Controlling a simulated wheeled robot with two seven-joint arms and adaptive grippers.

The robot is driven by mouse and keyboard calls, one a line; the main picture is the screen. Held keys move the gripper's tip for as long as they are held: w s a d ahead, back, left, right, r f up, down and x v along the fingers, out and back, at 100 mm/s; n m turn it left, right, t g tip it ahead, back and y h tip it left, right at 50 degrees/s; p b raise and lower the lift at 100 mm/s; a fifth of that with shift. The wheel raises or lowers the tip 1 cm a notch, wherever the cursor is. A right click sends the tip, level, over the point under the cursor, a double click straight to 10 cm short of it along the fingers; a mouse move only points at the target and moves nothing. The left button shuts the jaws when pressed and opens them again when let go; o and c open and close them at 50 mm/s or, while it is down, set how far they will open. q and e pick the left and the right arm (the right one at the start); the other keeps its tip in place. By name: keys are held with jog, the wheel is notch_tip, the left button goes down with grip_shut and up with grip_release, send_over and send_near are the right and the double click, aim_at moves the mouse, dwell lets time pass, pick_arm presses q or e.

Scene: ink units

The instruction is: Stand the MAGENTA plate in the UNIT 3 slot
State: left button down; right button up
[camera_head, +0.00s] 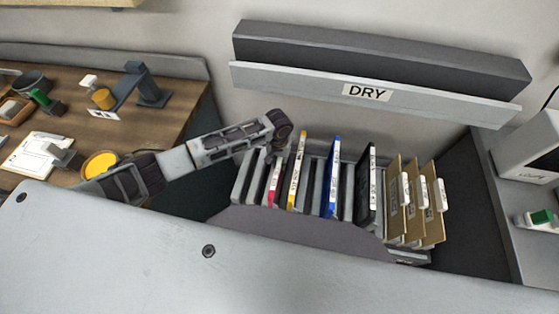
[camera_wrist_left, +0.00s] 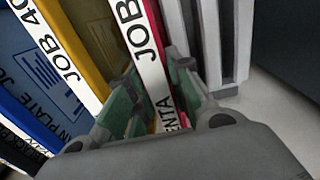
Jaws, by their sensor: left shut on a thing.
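The magenta plate (camera_head: 273,184) stands upright in the grey rack (camera_head: 242,182), toward its left end, left of the yellow plate (camera_head: 297,172). My left gripper (camera_head: 279,148) is above it at the top of the rack. In the left wrist view the magenta plate (camera_wrist_left: 147,50), with a white label strip reading "JOB" and part of "MAGENTA", runs between the green-padded fingers of the left gripper (camera_wrist_left: 150,98), which are shut on it. No UNIT 3 marking is readable, so I cannot tell which slot the plate is in. My right gripper is not in view.
A blue plate (camera_head: 332,178) and a black plate (camera_head: 369,185) stand farther right in the rack, then several brown folders (camera_head: 418,205). A shelf labelled DRY (camera_head: 300,80) is above. A wooden desk (camera_head: 150,125) with tools is at left.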

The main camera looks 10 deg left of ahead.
pick_arm(q)
jog(key=shift+f, duration=0.35)
dwell(0.7)
jog(key=c, duration=1.2)
grip_release()
jog(key=shift+r, duration=0.15)
jog(key=shift+a+r, duration=0.15)
jog(key=shift+r, duration=5.7)
jog(key=shift+r+p, duration=2.55)
jog(key=shift+p, duration=0.85)
jog(key=shift+s+f, duration=0.15)
